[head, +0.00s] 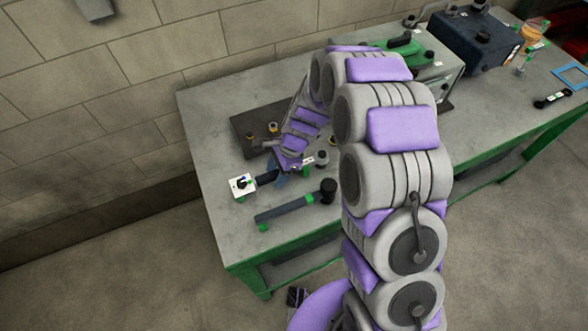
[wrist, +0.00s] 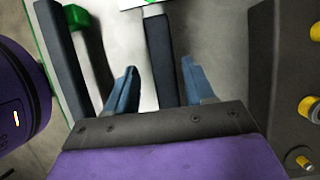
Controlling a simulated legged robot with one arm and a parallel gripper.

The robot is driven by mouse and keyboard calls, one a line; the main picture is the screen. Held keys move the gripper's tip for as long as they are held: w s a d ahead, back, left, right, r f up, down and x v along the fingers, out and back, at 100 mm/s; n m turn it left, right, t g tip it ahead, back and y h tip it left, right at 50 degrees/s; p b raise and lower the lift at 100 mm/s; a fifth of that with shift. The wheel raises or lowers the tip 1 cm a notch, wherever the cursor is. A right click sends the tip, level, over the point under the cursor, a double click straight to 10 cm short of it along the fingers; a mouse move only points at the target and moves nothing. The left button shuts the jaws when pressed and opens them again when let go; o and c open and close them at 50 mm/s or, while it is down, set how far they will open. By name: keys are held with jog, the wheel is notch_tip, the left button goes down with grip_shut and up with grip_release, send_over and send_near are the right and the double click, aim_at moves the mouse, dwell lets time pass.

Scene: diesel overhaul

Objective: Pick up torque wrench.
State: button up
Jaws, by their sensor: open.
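A dark straight handle, which I take to be the torque wrench (wrist: 161,58), lies on the bench between my gripper's fingers in the wrist view. A pale metal neck joins its far end, close to a white square piece. In the head view the dark handle (head: 267,177) lies beside the white square piece (head: 242,186) with a black knob. My gripper (wrist: 156,88) is open, with one blue finger on each side of the handle and visible gaps to both. Whether the fingers reach its height, I cannot tell. In the head view my gripper (head: 282,177) is partly hidden by my arm.
A dark bar with green ends (head: 285,208) lies parallel, nearer the bench's front; its side shows in the wrist view (wrist: 60,62). A black cylinder (head: 328,190) stands by it. A dark tray (head: 243,128) with small yellow parts lies behind. The bench's left end is clear.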

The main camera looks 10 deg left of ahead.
aim_at(268, 174)
jog(key=a, duration=0.1)
jog(key=a+f, duration=0.1)
jog(key=a, duration=0.1)
jog(key=a+f, duration=0.1)
jog(key=shift+s+a, duration=0.15)
jog(key=shift+s, duration=0.1)
jog(key=shift+a, duration=0.1)
jog(key=shift+c, duration=0.6)
jog(key=d, duration=0.2)
jog(key=shift+d+r, duration=0.2)
jog(key=shift+d, duration=0.2)
jog(key=c, duration=0.4)
jog(key=shift+d, duration=0.2)
jog(key=shift+c, duration=1.1)
jog(key=shift+a, duration=0.35)
grip_shut()
jog(key=shift+a+f, duration=0.1)
jog(key=shift+a, duration=0.4)
